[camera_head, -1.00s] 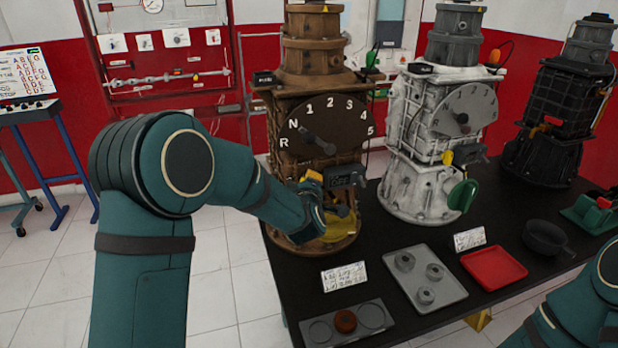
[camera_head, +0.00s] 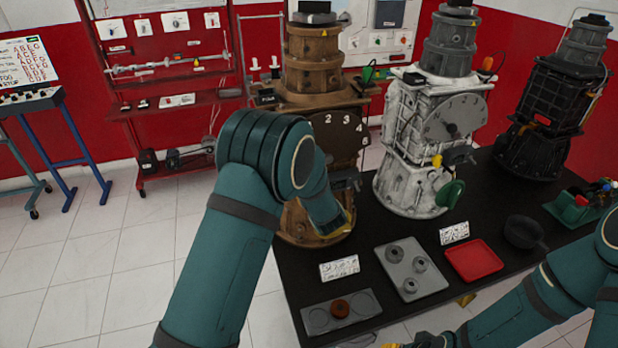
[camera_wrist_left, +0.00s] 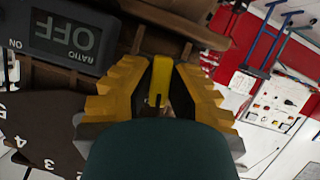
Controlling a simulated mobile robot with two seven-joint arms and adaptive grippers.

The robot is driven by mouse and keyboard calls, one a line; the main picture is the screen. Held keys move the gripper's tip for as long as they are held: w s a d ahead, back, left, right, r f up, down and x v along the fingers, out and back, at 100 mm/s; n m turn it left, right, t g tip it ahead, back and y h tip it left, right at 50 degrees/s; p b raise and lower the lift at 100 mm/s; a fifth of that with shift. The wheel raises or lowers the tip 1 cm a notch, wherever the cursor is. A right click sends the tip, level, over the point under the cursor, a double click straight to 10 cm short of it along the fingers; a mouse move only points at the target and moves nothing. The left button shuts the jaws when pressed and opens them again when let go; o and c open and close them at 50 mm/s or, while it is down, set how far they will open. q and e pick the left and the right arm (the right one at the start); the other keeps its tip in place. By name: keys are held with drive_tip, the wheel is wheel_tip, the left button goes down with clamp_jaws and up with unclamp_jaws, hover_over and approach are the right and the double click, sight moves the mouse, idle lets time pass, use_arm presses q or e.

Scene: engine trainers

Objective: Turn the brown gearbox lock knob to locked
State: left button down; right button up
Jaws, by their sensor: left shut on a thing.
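The brown gearbox (camera_head: 313,70) stands at the table's left end. My left arm crosses in front of it and hides part of its dial (camera_head: 343,130) and the left gripper's fingertips. In the left wrist view my left gripper (camera_wrist_left: 160,88) has its yellow, stepped fingers closed around an upright yellow knob (camera_wrist_left: 162,70), which I take as the lock knob. Whether it is locked cannot be told. A dark ratio display reading OFF (camera_wrist_left: 65,40) is beside the gripper. My right gripper (camera_head: 425,340) shows only partly at the bottom edge, away from the gearbox.
A white gearbox (camera_head: 405,150) and a black gearbox (camera_head: 545,115) stand to the right. In front are a grey tray with rings (camera_head: 430,283), a red tray (camera_head: 474,262), a holder with a brown ring (camera_head: 318,318) and a dark pan (camera_head: 525,232).

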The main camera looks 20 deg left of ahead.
use_arm(q)
drive_tip(key=shift+w+m+g+y+p, duration=0.1)
drive_tip(key=shift+m+g+y+p, duration=0.25)
drive_tip(key=shift+m+p, duration=0.7)
drive_tip(key=shift+n+p, duration=0.25)
drive_tip(key=shift+p, duration=0.1)
drive_tip(key=c, duration=0.9)
unclamp_jaws()
drive_tip(key=shift+c, duration=0.2)
drive_tip(key=v, duration=1.2)
drive_tip(key=shift+f, duration=0.15)
